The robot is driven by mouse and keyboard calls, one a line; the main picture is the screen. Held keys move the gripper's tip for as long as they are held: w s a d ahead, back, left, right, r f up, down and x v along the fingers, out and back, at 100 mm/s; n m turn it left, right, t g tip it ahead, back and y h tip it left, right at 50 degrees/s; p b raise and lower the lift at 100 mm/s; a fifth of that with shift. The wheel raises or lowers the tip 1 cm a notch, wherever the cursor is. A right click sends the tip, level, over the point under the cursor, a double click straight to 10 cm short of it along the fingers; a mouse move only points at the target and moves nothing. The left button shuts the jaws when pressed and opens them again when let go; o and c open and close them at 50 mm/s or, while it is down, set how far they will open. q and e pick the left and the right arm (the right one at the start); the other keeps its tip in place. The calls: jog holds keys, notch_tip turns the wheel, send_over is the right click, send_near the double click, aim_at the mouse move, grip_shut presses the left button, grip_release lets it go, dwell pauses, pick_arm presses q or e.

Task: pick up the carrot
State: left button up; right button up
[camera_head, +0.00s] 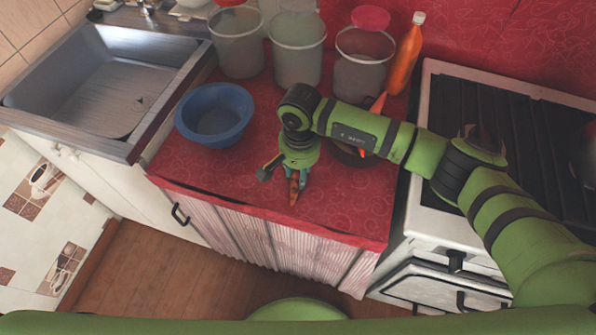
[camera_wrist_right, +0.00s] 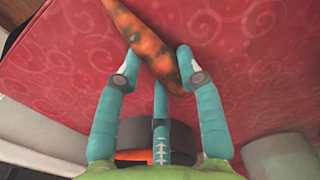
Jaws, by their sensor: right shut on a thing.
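The carrot (camera_head: 294,189) is orange with dark patches. It is at the middle of the red-covered counter, near its front edge, and part of it is hidden by the gripper. My right gripper (camera_head: 288,174) reaches down over it and is shut on it. I cannot tell whether the carrot touches the cloth. My left gripper is not in view.
A blue bowl (camera_head: 214,118) stands left of my gripper. Several bins, including a grey one (camera_head: 298,55), and an orange bottle (camera_head: 406,55) line the back. A dark round thing (camera_head: 345,155) is partly hidden under my arm. The sink (camera_head: 100,85) is left, the stove (camera_head: 480,110) right.

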aim_at(299, 173)
jog(key=shift+w+r, duration=0.1)
jog(key=shift+r, duration=0.3)
notch_tip(299, 173, up, 3)
jog(key=shift+f+b, duration=0.2)
jog(key=shift+b, duration=0.55)
jog(key=s+d+r+n, duration=0.1)
jog(key=s+d+r, duration=0.1)
jog(key=d, duration=0.3)
jog(key=s+d+r+n+b, duration=0.1)
jog(key=s+d+r, duration=0.1)
jog(key=d+r, duration=0.2)
jog(key=s+d+r+n, duration=0.1)
jog(key=s+d+r, duration=0.1)
jog(key=d, duration=0.6)
jog(key=shift+s+d+r, duration=0.15)
jog(key=shift+s+r, duration=0.2)
jog(key=shift+r, duration=0.5)
